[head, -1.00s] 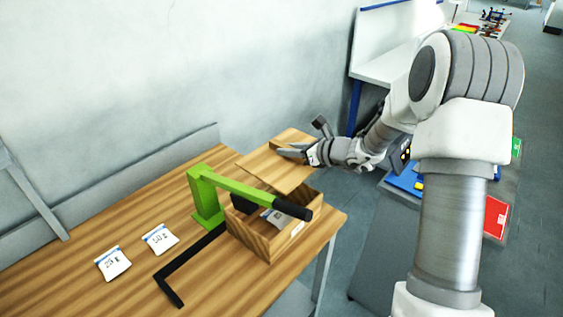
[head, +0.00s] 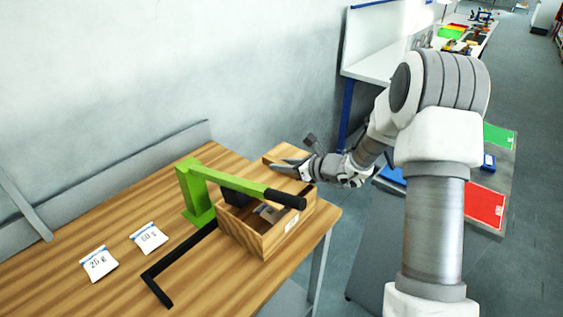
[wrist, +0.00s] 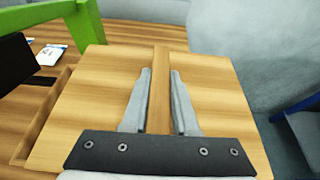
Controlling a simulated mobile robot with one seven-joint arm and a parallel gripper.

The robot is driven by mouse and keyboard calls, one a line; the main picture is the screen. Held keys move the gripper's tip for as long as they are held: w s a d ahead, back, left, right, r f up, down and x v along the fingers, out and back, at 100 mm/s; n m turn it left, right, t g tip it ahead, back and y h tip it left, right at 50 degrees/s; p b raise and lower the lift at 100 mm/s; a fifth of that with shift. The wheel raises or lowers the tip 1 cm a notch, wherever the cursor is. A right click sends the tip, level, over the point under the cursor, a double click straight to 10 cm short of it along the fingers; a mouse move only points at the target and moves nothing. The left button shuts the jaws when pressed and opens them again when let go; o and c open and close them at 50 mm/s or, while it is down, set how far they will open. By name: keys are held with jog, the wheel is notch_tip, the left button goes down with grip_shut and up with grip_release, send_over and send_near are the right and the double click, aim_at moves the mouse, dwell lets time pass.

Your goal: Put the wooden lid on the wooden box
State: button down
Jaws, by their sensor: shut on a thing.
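The wooden lid (wrist: 215,100) is a flat square board with a raised wooden strip, the handle (wrist: 160,95), across its middle. My gripper (wrist: 161,80) is shut on that handle, one finger on each side. In the head view my gripper (head: 288,164) is at the far right side of the wooden box, and part of the lid (head: 283,152) shows behind it. The wooden box (head: 245,236) stands on the table with its top open and dark and grey things inside. In the wrist view the box edge (wrist: 42,115) shows left of the lid. Whether lid and box touch is unclear.
A green post with a black-handled arm (head: 235,182) reaches over the box. A black bent bar (head: 180,262) and two labelled packets (head: 149,238) (head: 99,263) lie on the table (head: 110,225). A wall stands behind; the table's right edge is close to the box.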

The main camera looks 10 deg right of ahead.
aim_at(271, 184)
jog(key=shift+f+b, duration=0.4)
jog(key=shift+f, duration=0.4)
jog(key=shift+s+a+b, duration=0.45)
jog(key=shift+s+a, duration=1.85)
jog(key=shift+s, duration=0.05)
jog(key=shift+f+b, duration=0.55)
jog(key=shift+b, duration=0.1)
jog(key=shift+f+b, duration=0.55)
jog(key=shift+b, duration=0.1)
jog(key=c, duration=0.6)
grip_release()
